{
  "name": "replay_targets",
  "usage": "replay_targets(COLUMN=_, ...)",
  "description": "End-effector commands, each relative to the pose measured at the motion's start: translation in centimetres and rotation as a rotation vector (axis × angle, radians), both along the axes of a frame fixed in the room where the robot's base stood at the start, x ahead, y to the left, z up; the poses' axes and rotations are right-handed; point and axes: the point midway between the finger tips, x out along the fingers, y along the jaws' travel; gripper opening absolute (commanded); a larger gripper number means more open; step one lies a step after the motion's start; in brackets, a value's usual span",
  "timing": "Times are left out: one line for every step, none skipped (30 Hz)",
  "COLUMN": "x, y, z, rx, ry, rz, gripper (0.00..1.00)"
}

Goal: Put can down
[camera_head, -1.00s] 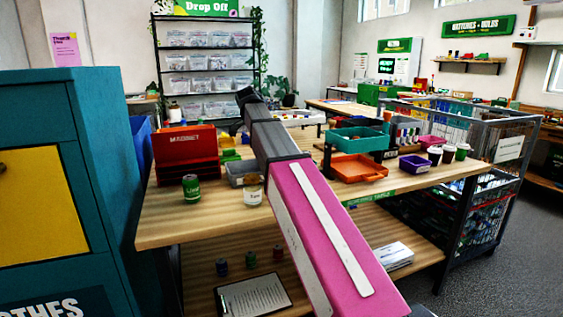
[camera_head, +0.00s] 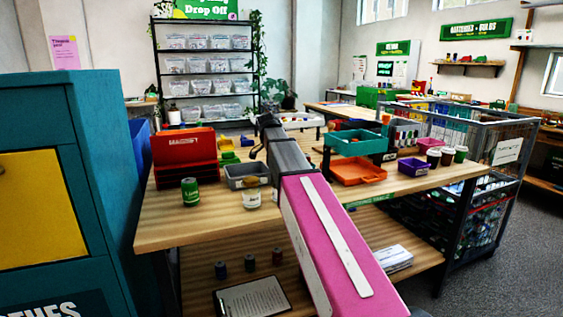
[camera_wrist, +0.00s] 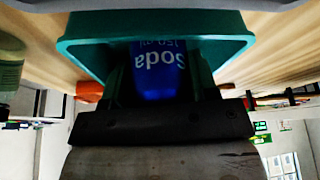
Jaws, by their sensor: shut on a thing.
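A blue can (camera_wrist: 158,65) with "Soda" lettering shows in the wrist view, upside down in the picture, between the fingers of my gripper (camera_wrist: 158,88). My gripper is shut on the can. A teal open tray (camera_wrist: 75,48) lies around and behind the can in that view; whether the can touches it I cannot tell. In the head view, the blue can and my fingertips are hidden behind my arm.
A green can (camera_head: 190,192), a white-labelled cup (camera_head: 251,194), a grey bin (camera_head: 240,172) and a red box (camera_head: 185,158) stand left of my arm. An orange tray (camera_head: 358,172), a purple bin (camera_head: 412,167) and dark cups (camera_head: 447,156) stand right. The front-left tabletop is clear.

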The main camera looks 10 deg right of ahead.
Motion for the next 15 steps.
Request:
replay_targets(x=0.02, y=0.0, z=0.04, rx=0.0, ry=0.0, rz=0.0, gripper=0.32)
replay_targets(x=0.03, y=0.01, z=0.04, rx=0.0, ry=0.0, rz=0.0, gripper=0.32)
replay_targets(x=0.02, y=0.01, z=0.05, rx=0.0, ry=0.0, rz=0.0, gripper=0.32)
replay_targets(x=0.02, y=0.01, z=0.05, rx=0.0, ry=0.0, rz=0.0, gripper=0.32)
replay_targets(x=0.02, y=0.01, z=0.03, rx=0.0, ry=0.0, rz=0.0, gripper=0.32)
replay_targets(x=0.02, y=0.01, z=-0.03, rx=0.0, ry=0.0, rz=0.0, gripper=0.32)
replay_targets(x=0.01, y=0.0, z=-0.11, rx=0.0, ry=0.0, rz=0.0, gripper=0.32)
replay_targets(x=0.01, y=0.01, z=-0.2, rx=0.0, ry=0.0, rz=0.0, gripper=0.32)
replay_targets(x=0.0, y=0.0, z=-0.3, rx=0.0, ry=0.0, rz=0.0, gripper=0.32)
replay_targets(x=0.01, y=0.01, z=-0.38, rx=0.0, ry=0.0, rz=0.0, gripper=0.32)
replay_targets(x=0.01, y=0.01, z=-0.47, rx=0.0, ry=0.0, rz=0.0, gripper=0.32)
replay_targets(x=0.01, y=0.01, z=-0.56, rx=0.0, ry=0.0, rz=0.0, gripper=0.32)
replay_targets(x=0.01, y=0.01, z=-0.65, rx=0.0, ry=0.0, rz=0.0, gripper=0.32)
replay_targets(x=0.0, y=0.01, z=-0.73, rx=0.0, ry=0.0, rz=0.0, gripper=0.32)
replay_targets(x=0.01, y=0.01, z=-0.83, rx=0.0, ry=0.0, rz=0.0, gripper=0.32)
